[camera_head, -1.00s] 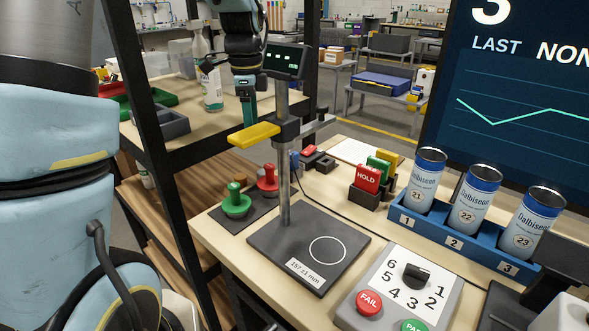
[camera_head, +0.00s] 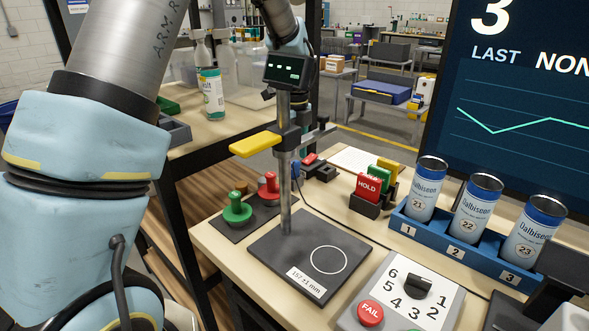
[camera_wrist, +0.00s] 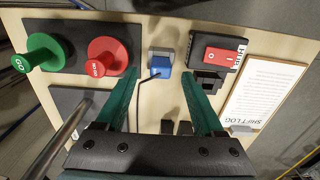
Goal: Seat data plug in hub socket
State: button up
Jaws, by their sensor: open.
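The data plug (camera_wrist: 162,72) is a small blue block with a dark cable, lying against a light grey piece on the bench. It also shows in the head view (camera_head: 295,169), partly behind the gauge column. The hub (camera_wrist: 220,57) is a dark box with a red rocker switch, just right of the plug; it shows small in the head view (camera_head: 320,170). Its socket opening cannot be made out. My gripper (camera_wrist: 161,82) is open and empty, its teal fingers pointing at the bench either side of the plug in the picture. The gap to the plug cannot be told.
Green (camera_wrist: 45,52) and red (camera_wrist: 106,56) stamps stand left of the plug. A paper sheet (camera_wrist: 263,90) lies right of the hub. The gauge column (camera_head: 285,165) with its yellow arm (camera_head: 255,145) stands close by. A HOLD block (camera_head: 368,186) and a can rack (camera_head: 455,246) are further right.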

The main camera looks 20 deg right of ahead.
aim_at(294, 162)
jog(key=shift+f+p, duration=0.6)
jog(key=shift+f, duration=1.3)
grip_shut()
